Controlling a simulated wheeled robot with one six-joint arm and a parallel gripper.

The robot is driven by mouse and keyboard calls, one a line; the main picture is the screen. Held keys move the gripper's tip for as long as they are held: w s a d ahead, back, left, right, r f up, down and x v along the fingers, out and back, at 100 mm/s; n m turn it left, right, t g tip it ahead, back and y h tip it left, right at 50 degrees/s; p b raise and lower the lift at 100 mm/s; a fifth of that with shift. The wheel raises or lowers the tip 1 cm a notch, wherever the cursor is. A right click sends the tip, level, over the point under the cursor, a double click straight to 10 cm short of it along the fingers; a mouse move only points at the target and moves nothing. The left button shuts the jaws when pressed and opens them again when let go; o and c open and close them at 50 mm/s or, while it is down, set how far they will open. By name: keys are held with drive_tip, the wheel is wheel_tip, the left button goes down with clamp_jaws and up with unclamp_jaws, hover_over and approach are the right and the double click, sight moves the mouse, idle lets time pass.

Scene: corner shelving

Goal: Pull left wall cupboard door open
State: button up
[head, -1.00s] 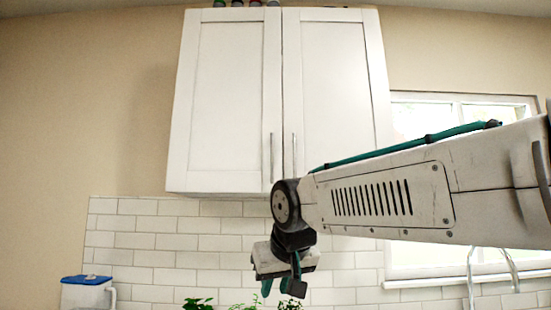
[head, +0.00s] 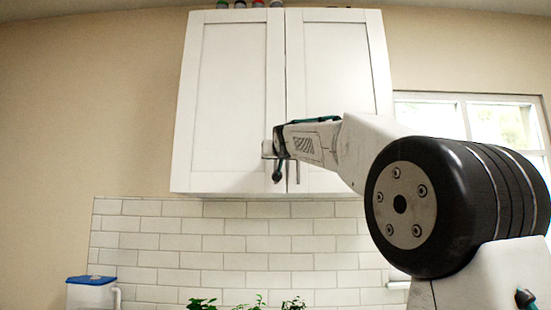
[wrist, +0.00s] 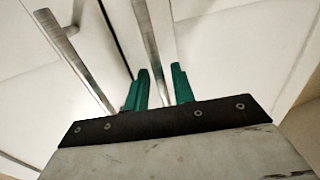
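The left wall cupboard door (head: 233,95) is a white framed panel and looks closed, level with the right door (head: 333,80). Each door has a slim vertical metal bar handle near the middle seam. My gripper (head: 274,172) is at the lower part of the left door, over its handle, which it mostly hides in the head view. In the wrist view my gripper (wrist: 159,86) has its two teal fingers apart, and one bar handle (wrist: 150,45) runs between them with small gaps. The other handle (wrist: 75,60) lies to the left, outside the fingers.
The right door's handle (head: 297,172) is close beside my gripper. Below the cupboard are white wall tiles (head: 240,240), plants (head: 293,303) and a blue-lidded jug (head: 92,290). A window (head: 490,122) is at the right. Small items (head: 240,4) stand on the cupboard top.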

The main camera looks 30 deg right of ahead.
drive_tip(key=shift+w+d, duration=0.25)
drive_tip(key=shift+w, duration=0.3)
clamp_jaws()
